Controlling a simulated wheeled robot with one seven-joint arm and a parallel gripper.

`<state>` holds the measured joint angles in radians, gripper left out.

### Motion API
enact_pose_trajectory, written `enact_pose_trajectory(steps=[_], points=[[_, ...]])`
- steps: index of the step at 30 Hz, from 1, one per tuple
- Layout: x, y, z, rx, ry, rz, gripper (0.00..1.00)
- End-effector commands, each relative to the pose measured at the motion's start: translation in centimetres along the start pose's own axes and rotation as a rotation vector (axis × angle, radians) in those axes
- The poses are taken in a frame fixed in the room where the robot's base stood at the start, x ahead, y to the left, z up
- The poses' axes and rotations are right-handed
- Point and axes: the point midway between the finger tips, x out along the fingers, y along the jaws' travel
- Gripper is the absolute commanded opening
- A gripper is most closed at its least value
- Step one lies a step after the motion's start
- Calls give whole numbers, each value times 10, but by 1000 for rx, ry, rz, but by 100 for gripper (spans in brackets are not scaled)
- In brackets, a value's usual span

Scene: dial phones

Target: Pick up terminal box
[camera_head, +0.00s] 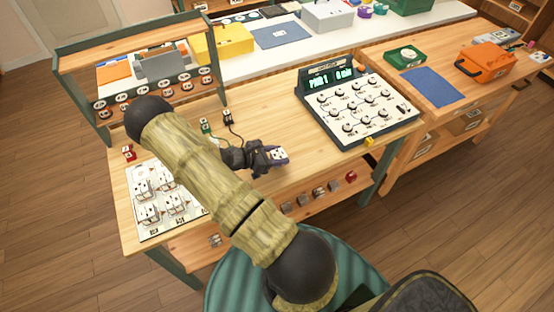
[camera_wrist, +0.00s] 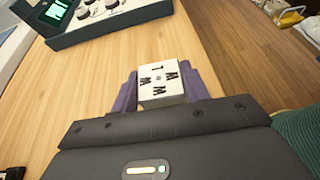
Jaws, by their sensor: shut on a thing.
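The terminal box is a small pale block (camera_wrist: 160,84) with dark marks on its top face. In the wrist view it sits between the two purple fingers of my gripper (camera_wrist: 160,92), which are shut on it.
A dial panel (camera_head: 358,106) with a lit green display stands at the bench's right. A white board (camera_head: 152,228) with several similar boxes lies at the left. Small items (camera_head: 226,116) with wires stand behind my gripper. Bare wood surrounds my gripper.

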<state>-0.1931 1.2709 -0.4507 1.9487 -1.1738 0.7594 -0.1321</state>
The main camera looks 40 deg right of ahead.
Motion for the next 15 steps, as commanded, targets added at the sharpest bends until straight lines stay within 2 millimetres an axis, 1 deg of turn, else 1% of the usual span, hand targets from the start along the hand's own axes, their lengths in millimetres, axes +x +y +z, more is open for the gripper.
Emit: enact_pose_trajectory(steps=[6, 9, 12, 15], points=[[-15, 1, 36, 5, 1, 2, 21], [-21, 0, 50, 4, 0, 1, 21], [-26, 1, 61, 3, 0, 2, 21], [-28, 0, 68, 0, -1, 0, 21]])
